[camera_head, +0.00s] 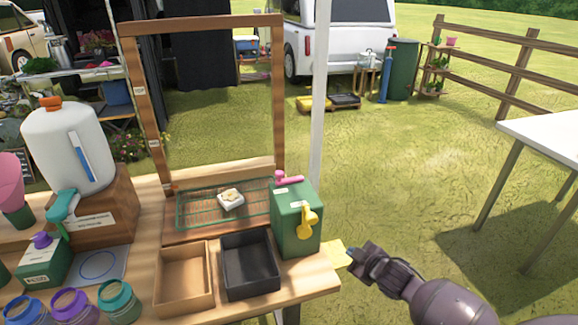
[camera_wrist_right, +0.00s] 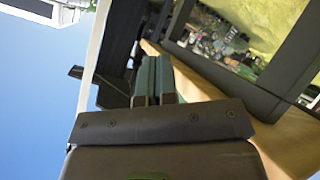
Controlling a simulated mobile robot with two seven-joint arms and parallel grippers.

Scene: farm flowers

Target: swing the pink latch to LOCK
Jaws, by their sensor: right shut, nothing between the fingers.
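The pink latch (camera_head: 287,180) lies on the top of a green box (camera_head: 297,222) at the right end of the wooden table. Any LOCK lettering is too small to read. A yellow handle (camera_head: 307,221) is on the box's front face. My right gripper (camera_head: 354,258) is to the right of the box and lower than the latch, apart from both. Its fingers also show in the right wrist view (camera_wrist_right: 153,82), shut with nothing between them. The latch cannot be made out in that view. My left gripper is not in view.
A wooden frame (camera_head: 278,100) stands behind the box. A black tray (camera_head: 250,265) and a wooden tray (camera_head: 184,278) are to its left.

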